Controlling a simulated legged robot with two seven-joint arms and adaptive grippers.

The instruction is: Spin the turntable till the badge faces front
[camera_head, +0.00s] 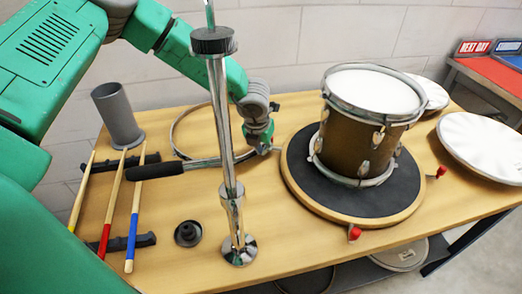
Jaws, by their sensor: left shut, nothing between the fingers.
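The turntable (315,191) is a round black pad with a wooden rim on the bench's right half. A brown snare drum (345,139) with a white head and metal lugs stands upright on it. No badge shows on the drum side facing me. Two red pegs stick out at the turntable's rim, one at the front (354,233) and one at the right (440,172). My left gripper (264,150) is shut and empty, just left of the turntable's rim; whether it touches the rim I cannot tell. My right gripper is out of view.
A chrome stand (228,170) rises in front of my left arm. A black-handled rod (160,171), a hoop (178,135), a grey cup (117,115) and several drumsticks (135,215) are at the left. White drum heads (485,147) lie at the right. The front middle is fairly clear.

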